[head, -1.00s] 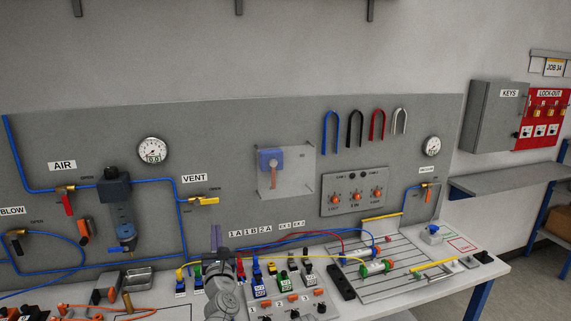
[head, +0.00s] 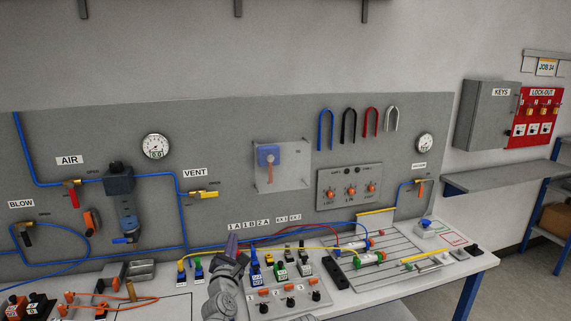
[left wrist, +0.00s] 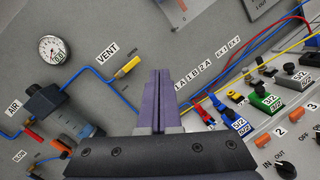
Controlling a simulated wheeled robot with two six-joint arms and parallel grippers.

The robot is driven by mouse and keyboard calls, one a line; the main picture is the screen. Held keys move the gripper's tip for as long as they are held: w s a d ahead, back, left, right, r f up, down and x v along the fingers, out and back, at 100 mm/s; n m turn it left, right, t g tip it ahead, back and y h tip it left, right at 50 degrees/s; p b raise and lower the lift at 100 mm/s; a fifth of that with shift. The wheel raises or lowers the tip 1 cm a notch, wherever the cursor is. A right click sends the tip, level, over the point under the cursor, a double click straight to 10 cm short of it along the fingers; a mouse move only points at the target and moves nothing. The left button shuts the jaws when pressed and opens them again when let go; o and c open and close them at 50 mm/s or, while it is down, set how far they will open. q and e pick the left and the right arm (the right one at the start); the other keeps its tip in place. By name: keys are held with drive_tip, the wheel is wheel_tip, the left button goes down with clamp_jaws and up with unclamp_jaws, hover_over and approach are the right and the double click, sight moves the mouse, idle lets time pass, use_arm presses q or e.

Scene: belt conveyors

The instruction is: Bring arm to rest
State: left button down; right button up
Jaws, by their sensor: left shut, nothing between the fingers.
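My left gripper (head: 231,245) is shut and empty. It stands above the bench in front of the grey panel, just left of the valve block. In the left wrist view its purple fingers (left wrist: 161,85) are pressed together, pointing toward the panel between the VENT valve and the row of labels. Nothing is between the fingers, and they look apart from the panel and the valves. My right gripper is not in view.
Coloured valves (head: 279,270) stand close right of my left gripper. A cylinder plate (head: 400,262) with tubes lies farther right. The VENT valve (head: 203,194) and an air filter (head: 126,205) are on the panel (head: 225,150). A small metal tray (head: 140,270) lies left.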

use_arm(q)
drive_tip(key=s+d+f+m+g+h, duration=0.2)
drive_tip(key=s+d+f+m+g, duration=0.15)
drive_tip(key=f+m, duration=0.5)
drive_tip(key=s+d+f+m+g+h, duration=0.2)
drive_tip(key=f+m+g, duration=0.3)
drive_tip(key=f+m, duration=0.3)
drive_tip(key=s+a+f+m+g+y, duration=0.2)
drive_tip(key=s+a+f+m+g, duration=0.25)
drive_tip(key=s+m, duration=0.3)
drive_tip(key=s+a+f+m+g+y, duration=0.1)
drive_tip(key=s+a+f+m+g, duration=0.35)
drive_tip(key=s, duration=0.45)
drive_tip(key=s+d+f+m+g+b, duration=0.1)
drive_tip(key=s+d+m+b, duration=0.1)
drive_tip(key=d, duration=0.4)
drive_tip(key=s+d+f+m+y+b, duration=0.1)
drive_tip(key=s+d+m+b, duration=0.1)
drive_tip(key=d, duration=0.4)
drive_tip(key=shift+s+d+f+m+g+y, duration=0.3)
drive_tip(key=shift+s+m, duration=0.25)
drive_tip(key=shift+s, duration=0.4)
